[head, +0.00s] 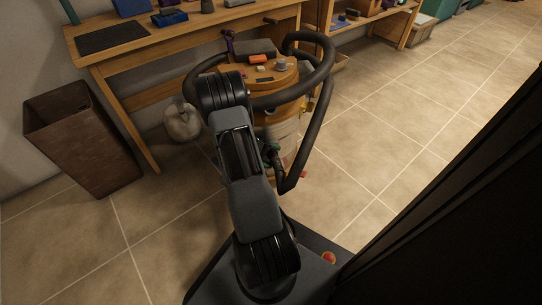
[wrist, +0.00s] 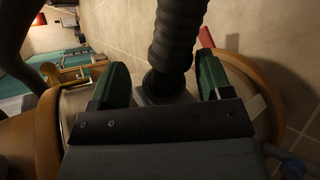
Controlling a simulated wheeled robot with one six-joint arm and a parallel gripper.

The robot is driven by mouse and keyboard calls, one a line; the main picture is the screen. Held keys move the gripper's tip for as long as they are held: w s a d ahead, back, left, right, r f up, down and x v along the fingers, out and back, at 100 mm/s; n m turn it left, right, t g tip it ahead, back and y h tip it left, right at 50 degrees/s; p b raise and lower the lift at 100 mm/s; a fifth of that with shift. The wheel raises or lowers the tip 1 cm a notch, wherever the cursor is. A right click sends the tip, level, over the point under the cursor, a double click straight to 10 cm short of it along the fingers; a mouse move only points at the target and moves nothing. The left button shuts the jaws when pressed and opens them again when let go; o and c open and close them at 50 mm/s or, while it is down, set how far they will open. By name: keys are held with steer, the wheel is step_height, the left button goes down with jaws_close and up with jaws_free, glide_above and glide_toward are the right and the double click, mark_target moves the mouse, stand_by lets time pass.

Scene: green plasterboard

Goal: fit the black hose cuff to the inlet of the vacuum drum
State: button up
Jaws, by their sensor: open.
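The vacuum drum (head: 287,135) stands on the floor below the bench, with an orange lid (head: 262,72). A black hose (head: 318,125) loops around the lid and bends down to the drum's near side. In the wrist view the ribbed hose (wrist: 180,35) runs down to the black cuff (wrist: 163,83), which meets a grey inlet fitting (wrist: 150,98) on the drum. The cuff looks seated at the fitting, but its depth is hidden by my gripper. My gripper (wrist: 161,76) is open, its green fingers on either side of the cuff with gaps visible.
A wooden bench (head: 110,62) stands behind, its leg left of the drum. A brown bin (head: 82,140) stands at the left, and a round pale object (head: 181,122) is beside the drum. Tiled floor at the right (head: 390,130) is clear. A dark panel fills the right edge.

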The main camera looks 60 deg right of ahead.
steer(key=p+v, duration=0.5)
steer(key=v, duration=0.8)
steer(key=shift+w+a+r, duration=0.2)
steer(key=shift+a, duration=0.05)
